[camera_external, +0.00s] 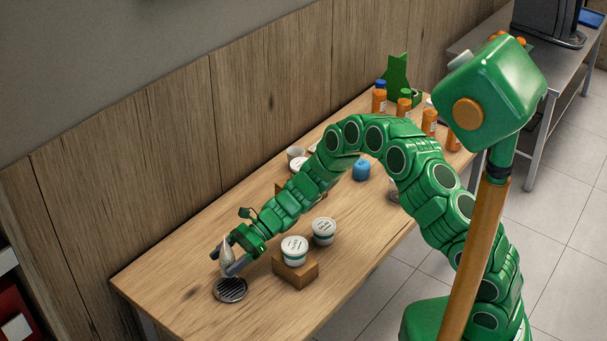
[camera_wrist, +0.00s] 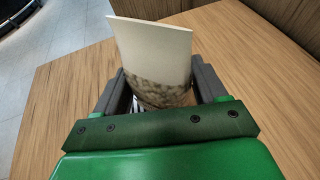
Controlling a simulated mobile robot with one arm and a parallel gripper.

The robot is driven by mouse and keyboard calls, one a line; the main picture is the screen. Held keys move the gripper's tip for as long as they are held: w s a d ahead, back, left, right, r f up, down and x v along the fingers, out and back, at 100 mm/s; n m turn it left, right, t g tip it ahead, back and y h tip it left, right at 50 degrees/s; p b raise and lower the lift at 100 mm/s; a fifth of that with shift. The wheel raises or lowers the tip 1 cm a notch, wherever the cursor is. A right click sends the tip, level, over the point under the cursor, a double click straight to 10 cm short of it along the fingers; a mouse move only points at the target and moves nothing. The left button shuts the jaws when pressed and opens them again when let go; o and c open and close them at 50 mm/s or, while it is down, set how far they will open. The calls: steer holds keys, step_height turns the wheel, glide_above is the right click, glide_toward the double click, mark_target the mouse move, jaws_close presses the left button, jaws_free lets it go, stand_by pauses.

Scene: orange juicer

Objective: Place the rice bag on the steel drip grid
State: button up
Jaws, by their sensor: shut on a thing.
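The rice bag (camera_wrist: 155,62) stands between the two dark fingers of my gripper (camera_wrist: 160,88) in the wrist view. Its upper part is plain off-white and its lower part has a grainy, rice-like print. In the external view the bag (camera_external: 227,252) is a small pale shape held upright in my gripper (camera_external: 226,262), which is shut on it. The steel drip grid (camera_external: 230,290) is a round, dark, slatted disc on the table, just below the bag. The bag's bottom is partly hidden by the fingers, so I cannot tell whether it touches the grid.
A white tub (camera_external: 294,250) sits on a wooden block (camera_external: 296,270) right of my gripper, with another tub (camera_external: 323,231) behind. A blue item (camera_external: 361,169) and several orange bottles (camera_external: 379,101) stand farther back. The table's front left (camera_external: 170,275) is clear.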

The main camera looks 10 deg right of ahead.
steer(key=shift+f, duration=1.1)
steer(key=shift+f, duration=0.1)
steer(key=o, duration=1)
steer(key=shift+o, duration=0.2)
steer(key=shift+w+d+r, duration=0.2)
steer(key=shift+w+d, duration=0.05)
steer(key=shift+v, duration=3.45)
